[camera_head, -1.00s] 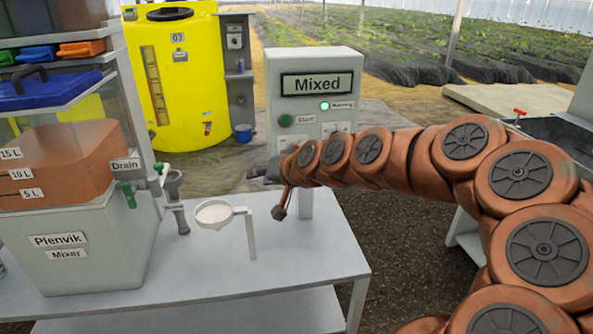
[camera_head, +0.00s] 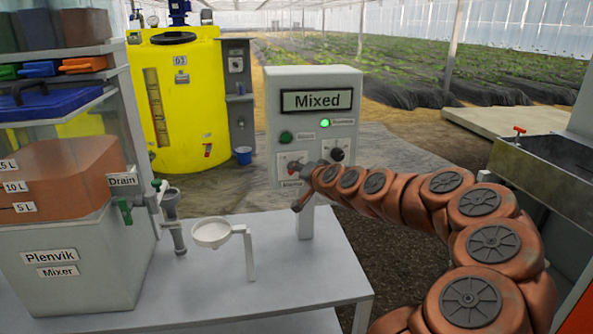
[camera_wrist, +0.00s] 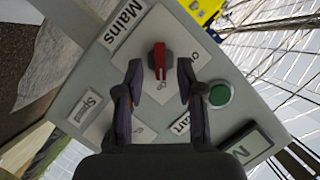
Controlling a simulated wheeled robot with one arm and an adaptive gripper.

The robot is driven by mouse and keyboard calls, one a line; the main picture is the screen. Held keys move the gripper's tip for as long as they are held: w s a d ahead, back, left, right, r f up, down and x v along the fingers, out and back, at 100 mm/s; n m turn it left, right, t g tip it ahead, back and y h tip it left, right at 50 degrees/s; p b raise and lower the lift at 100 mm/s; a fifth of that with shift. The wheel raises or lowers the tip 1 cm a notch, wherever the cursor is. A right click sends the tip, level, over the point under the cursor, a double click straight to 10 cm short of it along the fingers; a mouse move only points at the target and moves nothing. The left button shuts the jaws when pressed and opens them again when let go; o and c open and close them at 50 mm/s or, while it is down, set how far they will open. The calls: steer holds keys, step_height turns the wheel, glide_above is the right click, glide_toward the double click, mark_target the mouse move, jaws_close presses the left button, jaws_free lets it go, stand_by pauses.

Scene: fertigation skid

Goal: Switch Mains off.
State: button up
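The Mains switch (camera_head: 293,166) is a red rotary knob on a pale plate, low on the left of the grey control box (camera_head: 316,79). In the wrist view the red knob (camera_wrist: 159,61) is near the top centre, beside the "Mains" label (camera_wrist: 123,23). Its red ridge runs roughly up and down the picture; I cannot read the position marks surely. My gripper (camera_wrist: 159,70) is open, one finger on each side of the knob. I cannot tell whether either touches it. In the head view my gripper (camera_head: 309,175) is just right of the switch, partly hidden.
The box shows "Mixed" on its display (camera_head: 317,100) and a lit green lamp (camera_head: 325,123). A green button (camera_head: 285,137) and black knob (camera_head: 337,154) are close to the switch. The mixer tank (camera_head: 60,250) and white funnel (camera_head: 211,233) stand left.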

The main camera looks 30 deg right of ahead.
steer(key=shift+x, duration=0.9)
jaws_close()
